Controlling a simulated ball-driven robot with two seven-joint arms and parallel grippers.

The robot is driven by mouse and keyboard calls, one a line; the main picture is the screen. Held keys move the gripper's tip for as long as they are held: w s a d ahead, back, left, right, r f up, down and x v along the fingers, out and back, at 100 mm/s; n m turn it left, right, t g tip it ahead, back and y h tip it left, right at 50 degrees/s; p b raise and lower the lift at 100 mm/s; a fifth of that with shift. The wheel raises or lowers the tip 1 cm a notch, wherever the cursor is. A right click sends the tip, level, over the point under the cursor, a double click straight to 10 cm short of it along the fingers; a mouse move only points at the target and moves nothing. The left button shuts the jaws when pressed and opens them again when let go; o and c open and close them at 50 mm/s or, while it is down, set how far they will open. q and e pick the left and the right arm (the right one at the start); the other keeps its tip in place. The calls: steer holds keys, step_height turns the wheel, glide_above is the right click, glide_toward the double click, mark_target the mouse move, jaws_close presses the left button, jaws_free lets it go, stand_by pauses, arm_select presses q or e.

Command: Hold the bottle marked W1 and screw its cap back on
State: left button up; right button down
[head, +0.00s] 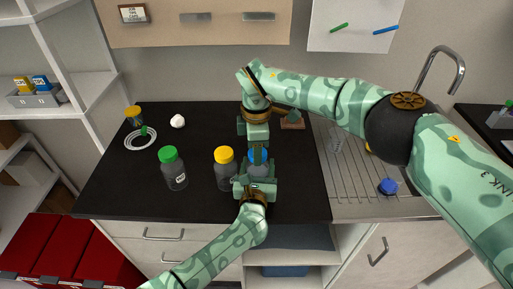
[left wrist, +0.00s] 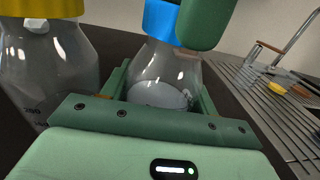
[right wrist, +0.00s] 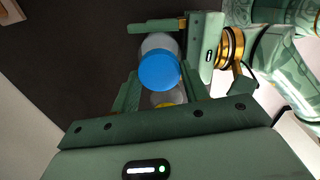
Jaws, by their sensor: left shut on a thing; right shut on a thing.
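A clear bottle (left wrist: 165,75) with a blue cap (right wrist: 159,71) stands upright on the dark bench. No W1 mark is readable on it. My left gripper (head: 256,180) is shut around the bottle's body from the front; the left wrist view shows the glass between its jaws. My right gripper (head: 257,150) comes from above and behind and is shut on the blue cap at the bottle's top. A right finger (left wrist: 205,22) covers part of the cap in the left wrist view. The cap sits at the neck; how tightly cannot be told.
A yellow-capped bottle (head: 224,170) stands close to the left of my grippers, with a green-capped bottle (head: 175,170) further left. A white coil (head: 140,139) lies at the back left. A blue-topped item (head: 388,186) is on the ribbed drainboard (head: 350,190) at right. The front-left bench is clear.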

arm_select(q)
steer(key=shift+f, duration=0.25)
arm_select(e)
steer(key=shift+m, duration=0.4)
steer(key=c, duration=0.7)
jaws_free()
arm_select(q)
steer(key=o, duration=1.5)
steer(key=shift+r, duration=0.1)
arm_select(e)
step_height(320, 180, up, 12)
arm_select(q)
steer(key=shift+o, duration=0.2)
